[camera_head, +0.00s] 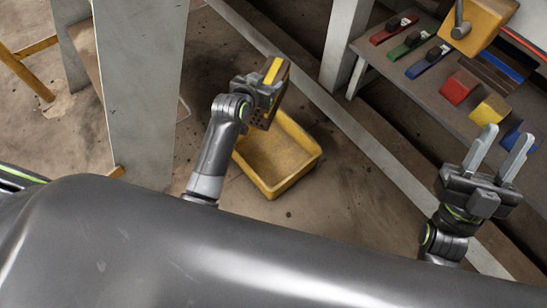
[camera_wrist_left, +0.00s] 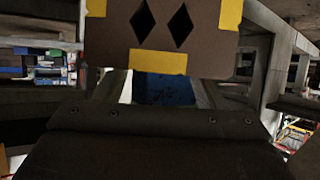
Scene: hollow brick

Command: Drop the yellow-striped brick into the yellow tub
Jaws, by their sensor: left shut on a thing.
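The yellow-striped brick (camera_head: 273,70) is brown with a yellow stripe. In the left wrist view the brick (camera_wrist_left: 162,40) fills the top middle and shows two diamond-shaped holes and yellow patches. My left gripper (camera_head: 266,84) is shut on it and holds it up over the far end of the yellow tub. The yellow tub (camera_head: 302,162) is on the floor, and its inside looks empty where it shows; its far end is hidden by the gripper and brick. My right gripper (camera_head: 497,152) is open and empty at the right, its two fingers apart.
A grey bench (camera_head: 419,86) at the upper right bears red, green and blue tools and red, yellow and blue blocks (camera_head: 459,87). A grey pillar (camera_head: 141,80) stands left of my left arm.

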